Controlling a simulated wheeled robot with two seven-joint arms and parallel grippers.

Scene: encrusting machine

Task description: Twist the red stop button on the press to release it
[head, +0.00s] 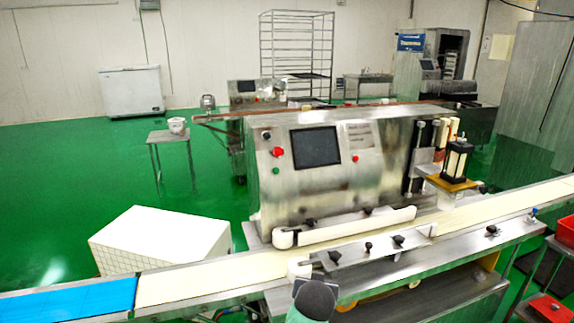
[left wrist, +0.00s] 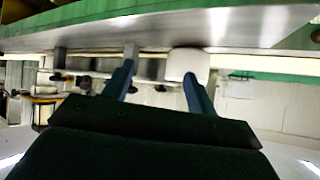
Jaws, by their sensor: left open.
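The press is a steel machine (head: 385,190) with a dark screen in the middle of the head view. A red button (head: 277,152) sits on its front panel, left of the screen. A smaller red button (head: 355,158) is right of the screen. I cannot tell whether either is pressed in. My dark arm end shows low in the head view, in front of the conveyor, well below the buttons. In the left wrist view my left gripper (left wrist: 160,70) is open with nothing between its fingers. No red button shows there. My right gripper is not in view.
A conveyor with a cream belt (head: 200,280) and a blue section (head: 70,300) runs along the machine's front. A steel plate with black knobs (head: 370,250) stands over the belt. A white box (head: 160,238) is at the left. Red trays (head: 552,307) are at the far right.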

